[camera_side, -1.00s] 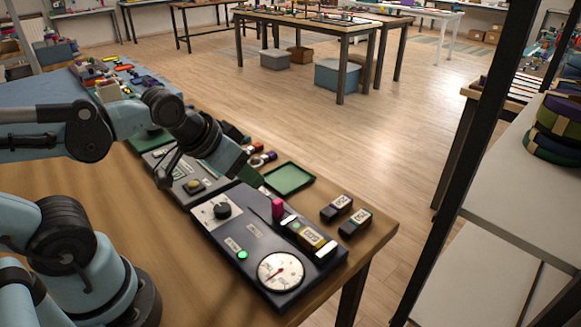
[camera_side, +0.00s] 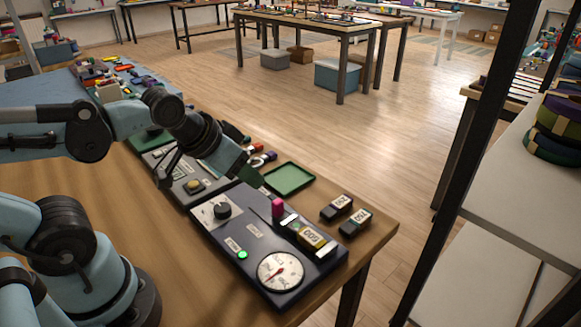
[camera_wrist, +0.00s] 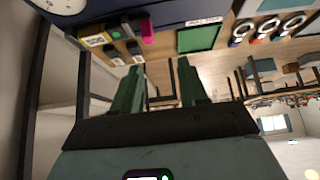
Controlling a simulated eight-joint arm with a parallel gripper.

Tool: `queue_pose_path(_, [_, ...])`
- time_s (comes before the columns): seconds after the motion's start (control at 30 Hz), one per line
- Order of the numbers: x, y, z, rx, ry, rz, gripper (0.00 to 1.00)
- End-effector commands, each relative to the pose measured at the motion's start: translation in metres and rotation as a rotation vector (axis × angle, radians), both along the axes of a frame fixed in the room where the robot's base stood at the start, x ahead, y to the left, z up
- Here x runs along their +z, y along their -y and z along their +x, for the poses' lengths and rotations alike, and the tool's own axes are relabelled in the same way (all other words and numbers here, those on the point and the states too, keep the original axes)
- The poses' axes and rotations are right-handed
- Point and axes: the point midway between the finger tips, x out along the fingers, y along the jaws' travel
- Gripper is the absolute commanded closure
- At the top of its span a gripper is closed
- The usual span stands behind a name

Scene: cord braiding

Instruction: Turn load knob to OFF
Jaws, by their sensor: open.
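The load knob appears to be the black knob (camera_side: 222,209) on a white plate at the left of the dark control panel (camera_side: 232,265); its label is too small to read. A round white dial (camera_side: 280,271) with a red needle and a lit green lamp (camera_side: 242,254) are on the same panel. A pink upright handle (camera_side: 278,208) stands on its far side, also in the wrist view (camera_wrist: 147,31). My gripper (camera_wrist: 158,70) is open and empty, its green fingers apart.
A green tray (camera_side: 289,179) lies behind the panel. Two small dark labelled blocks (camera_side: 336,207) (camera_side: 355,222) sit to its right, near the table edge. A second panel with a yellowish button (camera_side: 194,186) adjoins at the left. A black shelf post (camera_side: 465,150) stands at right.

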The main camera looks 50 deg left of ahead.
Motion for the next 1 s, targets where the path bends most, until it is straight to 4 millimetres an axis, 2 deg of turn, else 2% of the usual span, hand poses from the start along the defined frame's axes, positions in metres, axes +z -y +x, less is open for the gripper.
queue_pose_path(0.1, [0.000,0.000,0.000,0.000,0.000,0.000,0.57])
queue_pose_path(0.27, [0.000,-0.003,0.000,-0.023,-0.020,0.023,0.35])
queue_pose_path(0.43, [0.002,-0.018,-0.002,-0.185,-0.152,0.146,0.35])
queue_pose_path(0.6, [0.005,-0.040,-0.008,-0.471,-0.350,0.268,0.35])
queue_pose_path(0.8, [0.009,-0.060,-0.015,-0.783,-0.511,0.308,0.35])
queue_pose_path(1.0, [0.011,-0.068,-0.019,-0.937,-0.567,0.305,0.35])
